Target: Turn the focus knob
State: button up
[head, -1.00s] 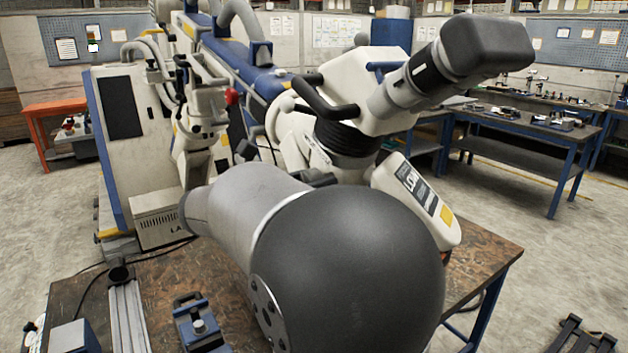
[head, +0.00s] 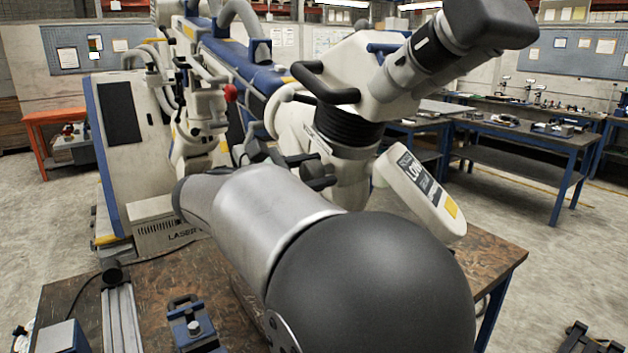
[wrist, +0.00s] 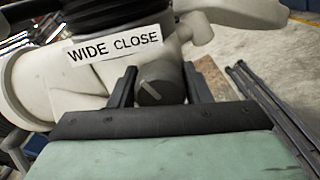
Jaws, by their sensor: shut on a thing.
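The microscope (head: 352,75) is a large white unit with a dark eyepiece and black bellows, hanging from a jointed arm. In the wrist view a dark grey round knob (wrist: 160,84), with a pale mark on its face, sits below a "WIDE CLOSE" label (wrist: 113,45). My gripper (wrist: 158,78) has one dark finger on each side of this knob and is shut on it. In the head view my own arm blocks the front, and the gripper and its contact with the knob cannot be made out.
A white panel (head: 425,190) juts out at the microscope's right. Workbenches (head: 530,135) stand farther back, with open floor between.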

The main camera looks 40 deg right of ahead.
jog(key=shift+m+b, duration=0.3)
jog(key=shift+m, duration=0.2)
jog(key=o, duration=1)
jog(key=a, duration=0.5)
jog(key=w+a, duration=0.1)
jog(key=a, duration=0.5)
jog(key=w+a+b, duration=0.1)
jog(key=a, duration=0.5)
jog(key=shift+a, duration=0.15)
